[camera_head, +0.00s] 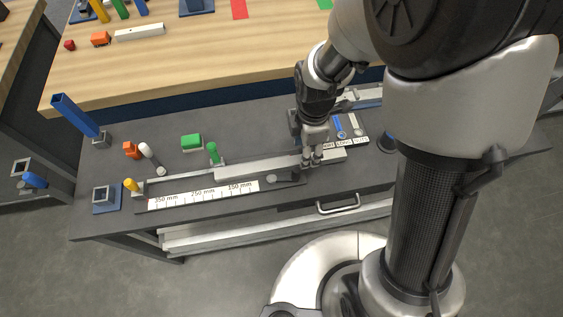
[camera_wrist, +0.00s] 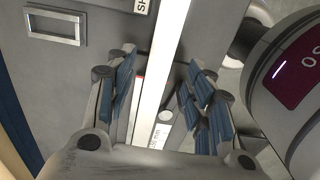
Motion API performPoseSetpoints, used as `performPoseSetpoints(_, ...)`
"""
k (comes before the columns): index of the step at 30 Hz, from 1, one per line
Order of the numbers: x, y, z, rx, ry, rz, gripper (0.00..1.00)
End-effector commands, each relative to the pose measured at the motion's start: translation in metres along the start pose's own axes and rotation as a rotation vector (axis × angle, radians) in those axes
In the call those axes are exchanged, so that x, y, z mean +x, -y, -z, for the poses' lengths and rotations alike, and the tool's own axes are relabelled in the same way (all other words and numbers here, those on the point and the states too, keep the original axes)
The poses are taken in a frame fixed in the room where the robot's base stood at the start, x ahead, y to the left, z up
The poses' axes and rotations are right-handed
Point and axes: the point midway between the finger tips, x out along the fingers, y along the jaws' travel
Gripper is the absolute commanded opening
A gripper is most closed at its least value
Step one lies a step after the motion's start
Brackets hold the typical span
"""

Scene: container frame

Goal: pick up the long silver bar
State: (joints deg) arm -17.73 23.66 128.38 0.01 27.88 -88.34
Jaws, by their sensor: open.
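The long silver bar (camera_head: 258,167) lies along a dark fixture at the front of the grey worktop, behind a white millimetre scale (camera_head: 204,194). My gripper (camera_head: 312,160) points down over the bar's right part and hides a little of it. In the wrist view the bar (camera_wrist: 163,55) runs between the two blue-padded fingers of my open gripper (camera_wrist: 162,105), with space on both sides. I cannot tell how high the fingertips are above the bar.
A green post (camera_head: 213,153) stands behind the bar's left end, with a green block (camera_head: 191,142) nearby. A blue tool (camera_head: 339,127) lies behind right. A drawer handle (camera_head: 338,205) sticks out in front.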

Motion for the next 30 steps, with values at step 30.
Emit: performPoseSetpoints(30, 0.048, 0.001, 0.000, 0.000, 0.000, 0.001, 0.20)
